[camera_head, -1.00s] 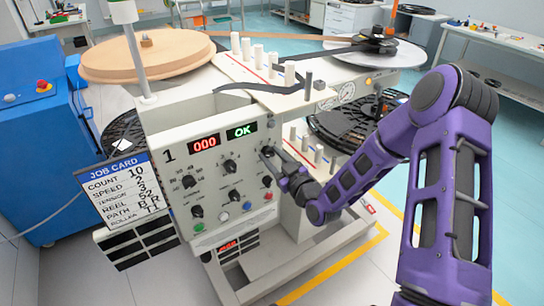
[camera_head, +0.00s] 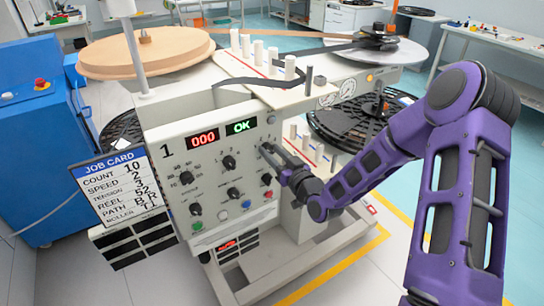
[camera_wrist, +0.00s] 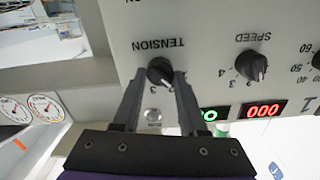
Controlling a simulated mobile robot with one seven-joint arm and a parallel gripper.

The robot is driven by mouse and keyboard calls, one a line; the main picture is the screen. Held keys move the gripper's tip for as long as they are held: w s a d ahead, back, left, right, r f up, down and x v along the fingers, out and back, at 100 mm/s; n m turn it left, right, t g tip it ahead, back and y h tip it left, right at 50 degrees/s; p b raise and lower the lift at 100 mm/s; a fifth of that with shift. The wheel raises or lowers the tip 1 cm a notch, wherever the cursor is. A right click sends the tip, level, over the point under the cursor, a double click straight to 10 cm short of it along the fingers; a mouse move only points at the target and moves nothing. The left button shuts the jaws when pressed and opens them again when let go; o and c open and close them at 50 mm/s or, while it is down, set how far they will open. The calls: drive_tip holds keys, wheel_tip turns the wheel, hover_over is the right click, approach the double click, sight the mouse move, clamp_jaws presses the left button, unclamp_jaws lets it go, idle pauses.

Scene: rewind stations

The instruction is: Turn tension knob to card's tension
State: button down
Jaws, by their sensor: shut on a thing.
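The tension knob (camera_wrist: 158,70) is a dark round knob on the grey control panel (camera_wrist: 206,56), under upside-down TENSION lettering in the wrist view. My gripper (camera_wrist: 159,79) is shut on it, one finger at each side. The job card (camera_head: 119,185) hangs at the panel's left. Its tension line seems to read 3, in small print. The knob's pointer is hard to make out between the fingers; a 3 shows near its lower edge in the wrist view.
The speed knob (camera_wrist: 251,66) is beside the tension knob. More knobs and coloured buttons are lower on the panel. White posts (camera_head: 320,152) stand close to my wrist.

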drive_tip(key=m, duration=0.3)
drive_tip(key=m+b, duration=0.1)
drive_tip(key=m, duration=0.2)
drive_tip(key=shift+d+f+m, duration=0.15)
drive_tip(key=shift+m, duration=0.15)
drive_tip(key=m, duration=0.6)
drive_tip(key=shift+f, duration=0.1)
drive_tip(key=shift+m, duration=0.4)
drive_tip(key=shift+c, duration=2.3)
unclamp_jaws()
drive_tip(key=p+v, duration=0.4)
drive_tip(key=v, duration=1.3)
drive_tip(key=shift+d, duration=0.2)
